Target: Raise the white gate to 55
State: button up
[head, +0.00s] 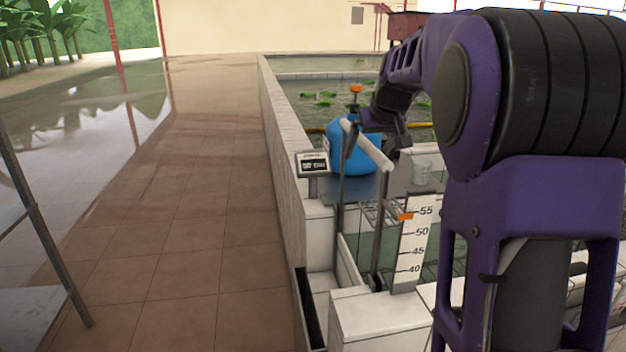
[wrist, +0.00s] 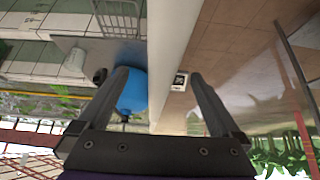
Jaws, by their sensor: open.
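The white gate's white crossbar (head: 367,146) sits on dark uprights in the head view. Beside them stands a white scale (head: 414,245) marked 40 to 55. Its orange pointer (head: 405,216) is close to the 55 mark; whether it is exactly on it I cannot tell. My gripper (head: 372,122) is close to the crossbar's far part, partly hidden. In the wrist view my gripper (wrist: 158,74) is open, one finger either side of a smooth pale band. Whether that band is the crossbar or the pool wall, and whether any finger touches it, I cannot tell.
A blue drum (head: 352,152) stands behind the crossbar, with a small display (head: 313,163) to its left. A white pool wall (head: 283,125) runs back beside open brown tiled floor (head: 190,200). A metal shelf (head: 35,305) is at the left edge.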

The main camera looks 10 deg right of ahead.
jog(key=p+v, duration=0.1)
jog(key=v, duration=0.1)
jog(key=shift+s+r, duration=0.2)
jog(key=shift+r, duration=0.1)
jog(key=shift+v, duration=4.1)
